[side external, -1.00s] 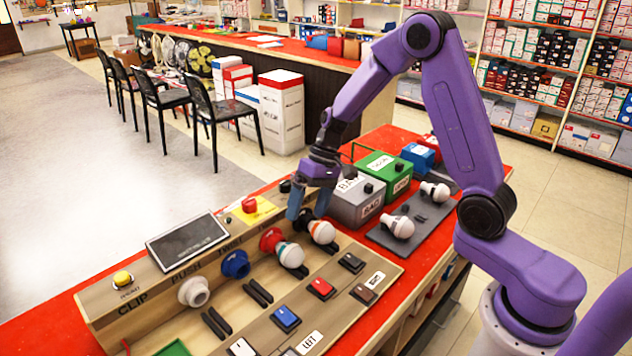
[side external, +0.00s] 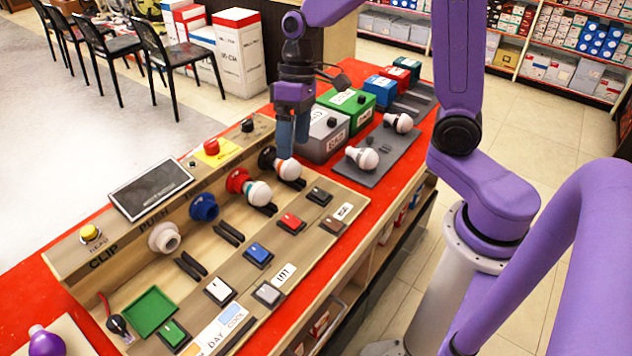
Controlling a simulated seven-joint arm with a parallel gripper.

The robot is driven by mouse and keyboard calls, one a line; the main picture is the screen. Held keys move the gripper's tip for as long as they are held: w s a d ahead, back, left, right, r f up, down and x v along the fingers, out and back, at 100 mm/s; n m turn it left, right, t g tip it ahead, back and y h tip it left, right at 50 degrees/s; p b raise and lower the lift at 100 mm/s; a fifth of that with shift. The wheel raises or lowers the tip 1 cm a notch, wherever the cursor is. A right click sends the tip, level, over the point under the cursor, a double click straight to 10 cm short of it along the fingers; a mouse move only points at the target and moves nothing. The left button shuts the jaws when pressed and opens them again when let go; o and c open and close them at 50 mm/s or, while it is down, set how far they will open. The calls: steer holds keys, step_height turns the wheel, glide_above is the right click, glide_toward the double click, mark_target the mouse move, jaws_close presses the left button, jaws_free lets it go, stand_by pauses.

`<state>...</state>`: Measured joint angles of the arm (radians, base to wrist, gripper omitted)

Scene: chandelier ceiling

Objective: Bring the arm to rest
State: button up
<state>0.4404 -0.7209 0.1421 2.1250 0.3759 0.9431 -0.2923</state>
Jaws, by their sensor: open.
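My gripper (side external: 294,143) points down with two blue-grey fingers, open. Its fingertips are over or just behind the white-and-orange bulb (side external: 290,170) in the black socket (side external: 266,158). The gap between fingertips and bulb is hard to judge. I see nothing held between the fingers. A white-and-teal bulb (side external: 258,193) sits in the red socket (side external: 238,180). The blue socket (side external: 205,207) and the white socket (side external: 162,237) are empty. All are on the wooden panel (side external: 140,262).
A grey tray (side external: 380,150) holds two bulbs. A grey box (side external: 323,135), a green box (side external: 346,106) and a blue box (side external: 382,90) stand close behind my gripper. A dark screen (side external: 150,187) is at left. Open air is above the panel's front half.

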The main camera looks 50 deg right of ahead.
steer(key=s+d+n+t+h, duration=0.1)
steer(key=s+n, duration=0.7)
steer(key=s, duration=1.3)
steer(key=shift+s+d+r+n+h, duration=0.3)
steer(key=shift+d+r+h, duration=0.15)
steer(key=shift+d+h, duration=0.4)
steer(key=shift+w+a, duration=0.1)
